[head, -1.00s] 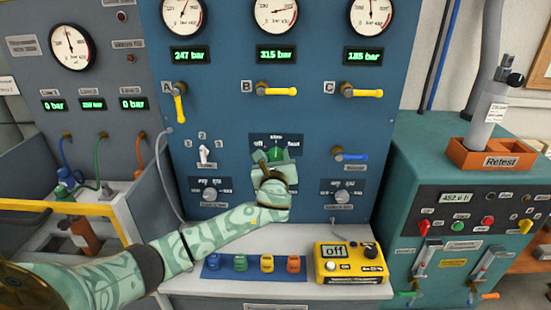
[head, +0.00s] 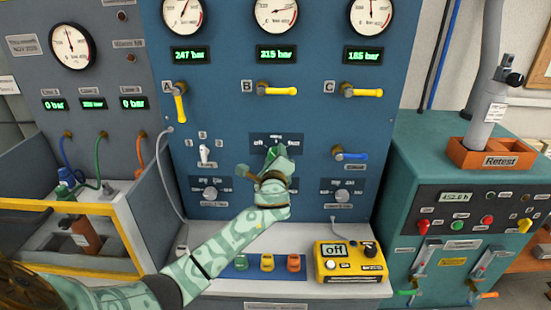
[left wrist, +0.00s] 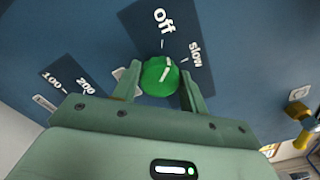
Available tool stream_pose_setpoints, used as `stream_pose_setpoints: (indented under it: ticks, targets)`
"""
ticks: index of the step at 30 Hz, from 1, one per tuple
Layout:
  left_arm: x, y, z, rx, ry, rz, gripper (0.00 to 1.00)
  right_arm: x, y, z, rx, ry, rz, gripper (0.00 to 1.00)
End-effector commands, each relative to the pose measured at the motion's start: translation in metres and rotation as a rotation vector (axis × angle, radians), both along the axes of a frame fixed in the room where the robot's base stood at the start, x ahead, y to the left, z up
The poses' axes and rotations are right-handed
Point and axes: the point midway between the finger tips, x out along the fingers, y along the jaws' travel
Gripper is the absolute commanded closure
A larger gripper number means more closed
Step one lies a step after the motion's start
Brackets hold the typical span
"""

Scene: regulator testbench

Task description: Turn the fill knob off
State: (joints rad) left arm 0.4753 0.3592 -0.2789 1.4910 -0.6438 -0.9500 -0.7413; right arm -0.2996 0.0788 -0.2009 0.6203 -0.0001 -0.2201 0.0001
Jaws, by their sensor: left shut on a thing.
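The fill knob (left wrist: 160,76) is a round green knob on a dark label plate in the left wrist view. Its white pointer line points up and slightly right, between the "off" and "slow" marks. My left gripper (left wrist: 162,85) has one finger on each side of the knob and is shut on it. In the head view my left gripper (head: 278,157) is at the centre panel and hides most of the knob and part of its plate (head: 291,139). My right gripper is not in view.
Yellow valve levers (head: 277,91) are above the knob and a blue lever (head: 351,156) is to its right. Pressure knobs (head: 210,190) sit lower left and right. A yellow handheld box (head: 347,265) and coloured fittings (head: 267,262) are on the ledge below.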

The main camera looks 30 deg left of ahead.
Motion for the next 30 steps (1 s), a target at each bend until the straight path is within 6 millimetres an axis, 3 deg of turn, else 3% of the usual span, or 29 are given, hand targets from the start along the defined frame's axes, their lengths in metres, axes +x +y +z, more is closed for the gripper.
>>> stream_pose_setpoints:
  ticks: [13,30]
  targets:
    - [-0.0005,0.0005,-0.0023,-0.245,-0.148,0.001,0.80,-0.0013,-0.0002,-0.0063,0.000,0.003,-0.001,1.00]
    - [-0.0006,0.0008,-0.0020,-0.306,-0.186,0.001,0.80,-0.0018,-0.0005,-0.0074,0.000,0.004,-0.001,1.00]
